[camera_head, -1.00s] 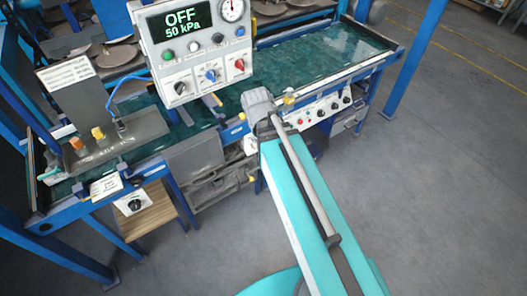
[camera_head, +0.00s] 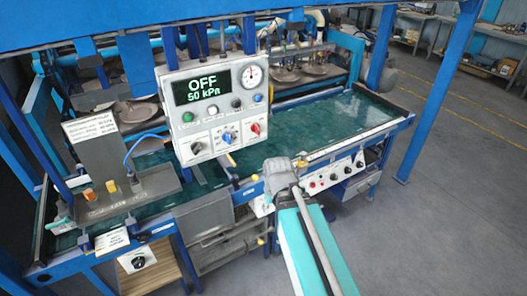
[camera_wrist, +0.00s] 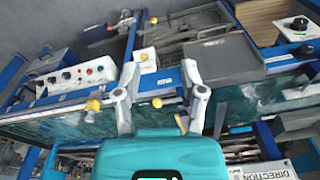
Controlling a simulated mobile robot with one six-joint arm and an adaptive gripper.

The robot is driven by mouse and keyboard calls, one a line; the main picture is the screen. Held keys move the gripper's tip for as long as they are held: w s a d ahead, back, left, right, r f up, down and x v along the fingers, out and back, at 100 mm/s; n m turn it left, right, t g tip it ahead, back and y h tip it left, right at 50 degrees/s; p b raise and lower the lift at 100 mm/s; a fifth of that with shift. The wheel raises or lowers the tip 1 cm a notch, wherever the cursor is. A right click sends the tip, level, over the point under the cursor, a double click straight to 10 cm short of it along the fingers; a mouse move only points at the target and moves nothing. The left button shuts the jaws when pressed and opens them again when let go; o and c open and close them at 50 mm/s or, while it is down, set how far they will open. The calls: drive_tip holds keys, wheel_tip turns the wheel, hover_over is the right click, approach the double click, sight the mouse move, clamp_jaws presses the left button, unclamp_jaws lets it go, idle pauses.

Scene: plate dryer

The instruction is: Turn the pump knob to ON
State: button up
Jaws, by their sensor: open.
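The white control box (camera_head: 213,100) hangs left of centre in the head view. Its display (camera_head: 202,86) reads OFF and 50 kPa. A black knob (camera_head: 196,147), a blue knob (camera_head: 228,138) and a red knob (camera_head: 256,129) sit along its lower panel; their labels are too small to read, so I cannot tell which is the pump knob. In the wrist view my gripper (camera_wrist: 160,70) is open and empty, its fingers apart over the bench edge. In the head view my arm reaches to the bench right of and below the box, and its fingers are hidden.
A green work surface (camera_head: 320,120) runs along the blue-framed bench. A lower panel with several knobs (camera_head: 335,177) is at right. A small box with a black knob (camera_head: 138,261) is at lower left; a black knob also shows in the wrist view (camera_wrist: 299,23). Open floor lies right.

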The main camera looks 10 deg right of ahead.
drive_tip(key=w+a+r+n+t+y+p, duration=0.1)
drive_tip(key=w+r+n+t+y+p, duration=0.25)
drive_tip(key=w+r+t, duration=0.4)
drive_tip(key=t+p, duration=0.4)
drive_tip(key=t, duration=0.1)
approach(258, 128)
drive_tip(key=s+r, duration=0.2)
drive_tip(key=s, duration=0.1)
drive_tip(key=shift+s+d+g+h, duration=0.1)
drive_tip(key=shift+d+g+h, duration=0.15)
drive_tip(key=shift+d, duration=0.05)
drive_tip(key=shift+b+x, duration=2.8)
drive_tip(key=shift+x, duration=4.15)
drive_tip(key=shift+s, duration=0.1)
clamp_jaws()
